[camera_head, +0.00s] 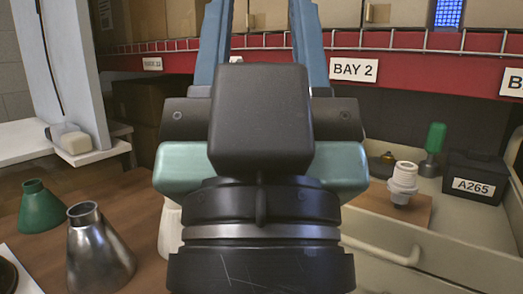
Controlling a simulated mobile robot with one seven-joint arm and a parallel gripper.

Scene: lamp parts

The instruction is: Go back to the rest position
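My gripper (260,22) is seen from behind in the head view, in the middle of the picture. Its two blue fingers stand wide apart and reach the top edge, with shelf and boxes showing between them; I see nothing held. A green cone-shaped shade (40,208) and a shiny metal one (97,248) stand upright on the brown table at the left. A white ribbed lamp socket (403,182) stands on a small wooden board (412,212) at the right. A white object (171,228) is mostly hidden behind my gripper.
A black box marked A265 (474,180) and a green-topped item (434,145) are right of the socket. A drawer-like tray with a handle (382,250) lies front right. A red shelf marked BAY 2 (353,69) runs behind. A white ledge (28,150) is at left.

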